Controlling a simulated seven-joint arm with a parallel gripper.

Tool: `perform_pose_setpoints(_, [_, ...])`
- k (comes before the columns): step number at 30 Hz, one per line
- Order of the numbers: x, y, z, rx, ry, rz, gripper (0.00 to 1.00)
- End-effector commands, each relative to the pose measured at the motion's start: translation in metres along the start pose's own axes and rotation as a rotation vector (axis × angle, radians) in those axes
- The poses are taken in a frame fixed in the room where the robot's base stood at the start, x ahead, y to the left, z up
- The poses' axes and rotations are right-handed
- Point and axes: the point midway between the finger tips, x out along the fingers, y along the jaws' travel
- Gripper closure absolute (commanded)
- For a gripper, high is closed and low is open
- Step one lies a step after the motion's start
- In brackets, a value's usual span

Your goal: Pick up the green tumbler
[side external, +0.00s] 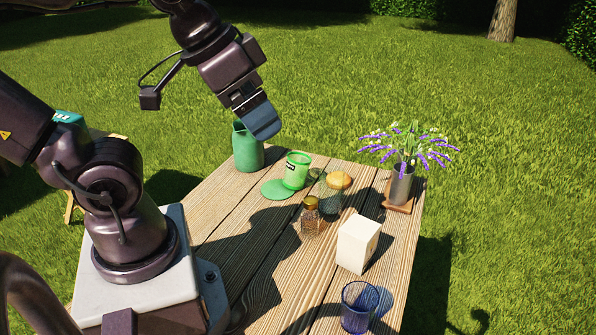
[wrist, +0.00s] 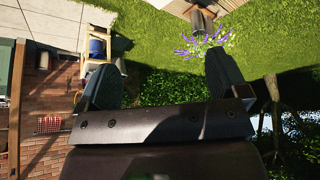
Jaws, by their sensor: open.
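A see-through, dull green glass tumbler (side external: 331,196) stands mid-table in the side view, partly behind a small brown jar (side external: 311,217). A bright green cup (side external: 296,171) with a dark label stands to its left, beside a flat green disc (side external: 277,189). My gripper (side external: 262,122) is above the table's far left corner, in front of a tall green bottle (side external: 247,150) in the picture and apart from the tumbler. In the wrist view my gripper (wrist: 160,62) has its fingers wide apart with nothing between them. The tumbler is not seen there.
A round tan item (side external: 338,180) is behind the tumbler. A metal vase of purple flowers (side external: 402,186) stands at the right edge. A white box (side external: 357,243) and a blue glass (side external: 359,307) are nearer the front. The wooden table (side external: 225,215) is bare at left.

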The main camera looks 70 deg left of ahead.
Motion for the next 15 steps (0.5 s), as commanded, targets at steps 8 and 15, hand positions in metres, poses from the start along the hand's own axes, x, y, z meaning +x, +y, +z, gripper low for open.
perform_pose_setpoints(8, [0.0, 0.0, 0.0, 0.0, 0.0, 0.0, 0.02])
perform_pose_setpoints(15, [-0.014, 0.0, -0.009, 0.0, 0.005, 0.0, 0.02])
